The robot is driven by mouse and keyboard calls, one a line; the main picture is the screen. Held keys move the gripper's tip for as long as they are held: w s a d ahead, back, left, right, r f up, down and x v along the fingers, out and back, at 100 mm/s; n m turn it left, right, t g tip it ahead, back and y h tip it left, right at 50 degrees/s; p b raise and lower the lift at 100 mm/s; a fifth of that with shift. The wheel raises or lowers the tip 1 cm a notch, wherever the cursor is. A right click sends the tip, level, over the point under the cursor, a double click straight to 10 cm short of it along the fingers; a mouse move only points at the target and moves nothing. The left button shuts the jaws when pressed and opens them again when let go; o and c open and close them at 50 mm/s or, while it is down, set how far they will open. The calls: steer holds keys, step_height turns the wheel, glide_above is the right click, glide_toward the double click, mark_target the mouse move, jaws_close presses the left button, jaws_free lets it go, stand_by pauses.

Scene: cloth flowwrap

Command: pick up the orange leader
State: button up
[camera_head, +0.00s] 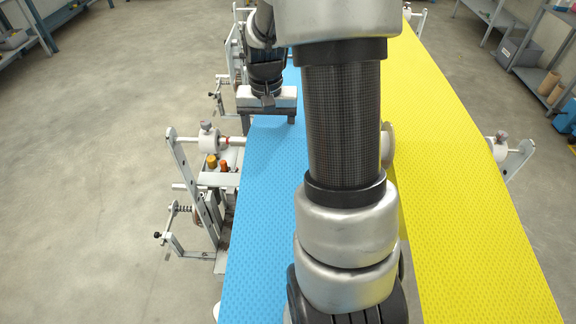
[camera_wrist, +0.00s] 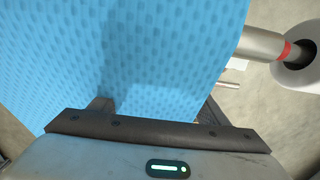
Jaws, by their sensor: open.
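I see no orange sheet or strip that I can clearly tell as the orange leader. The only orange things are a small orange-capped piece (camera_head: 211,161) and a red-orange piece (camera_head: 223,165) beside it, on the machine frame left of the blue web in the head view. My gripper (camera_head: 267,117) is over the far left part of the blue web (camera_head: 265,200), beyond these pieces.
A yellow web (camera_head: 465,200) runs beside the blue one on the right. A white roller end with a red ring (camera_wrist: 287,50) stands right of the blue web in the wrist view. Grey shelves (camera_head: 530,50) stand at the back right.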

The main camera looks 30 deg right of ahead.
mark_target(270, 159)
step_height(270, 159, down, 5)
steer(key=shift+a+r, duration=0.1)
steer(key=c, duration=1.1)
steer(key=shift+c, duration=0.2)
step_height(270, 159, up, 10)
